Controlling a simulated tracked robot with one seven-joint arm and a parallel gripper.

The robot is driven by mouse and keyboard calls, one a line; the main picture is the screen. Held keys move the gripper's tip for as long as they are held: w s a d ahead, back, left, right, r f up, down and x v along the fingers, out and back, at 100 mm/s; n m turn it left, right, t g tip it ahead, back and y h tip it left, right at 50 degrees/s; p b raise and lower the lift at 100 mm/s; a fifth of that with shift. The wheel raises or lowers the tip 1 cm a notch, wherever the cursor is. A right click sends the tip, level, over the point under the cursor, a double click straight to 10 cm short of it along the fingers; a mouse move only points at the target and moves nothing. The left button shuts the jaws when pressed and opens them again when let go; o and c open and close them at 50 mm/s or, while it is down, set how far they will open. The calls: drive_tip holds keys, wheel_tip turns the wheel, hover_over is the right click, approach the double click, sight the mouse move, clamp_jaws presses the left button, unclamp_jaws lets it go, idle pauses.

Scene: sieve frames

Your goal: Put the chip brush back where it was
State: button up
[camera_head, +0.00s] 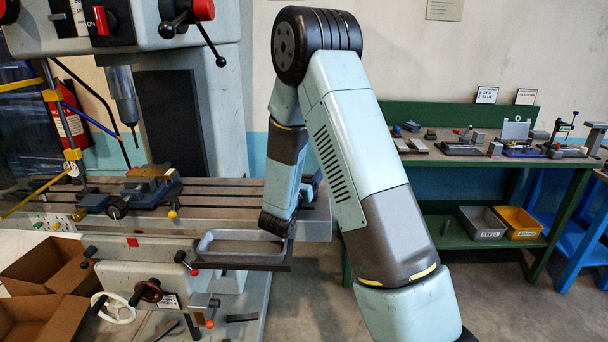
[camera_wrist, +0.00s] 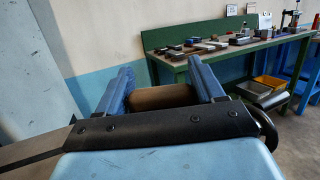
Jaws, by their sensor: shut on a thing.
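My gripper (camera_wrist: 161,88) shows in the wrist view with two blue fingers shut on a brown piece, which looks like part of the chip brush (camera_wrist: 162,98). Only a short brown stretch shows between the fingers; the rest of the brush is hidden. In the head view my arm hides most of the gripper and the held brush, beside the right end of the drill press table (camera_head: 225,200). A grey open tray (camera_head: 240,258) is fixed at the table's front edge, just below and left of my arm's wrist. I cannot tell where the brush lay before.
A vise (camera_head: 145,188) sits on the slotted table to the left. A green workbench (camera_head: 440,158) with small tools and blocks stands at the back right, with a grey bin (camera_head: 482,224) and a yellow bin (camera_head: 520,223) on its lower shelf. Cardboard boxes (camera_head: 45,268) stand lower left.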

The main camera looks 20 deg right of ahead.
drive_tip(key=o, duration=1.7)
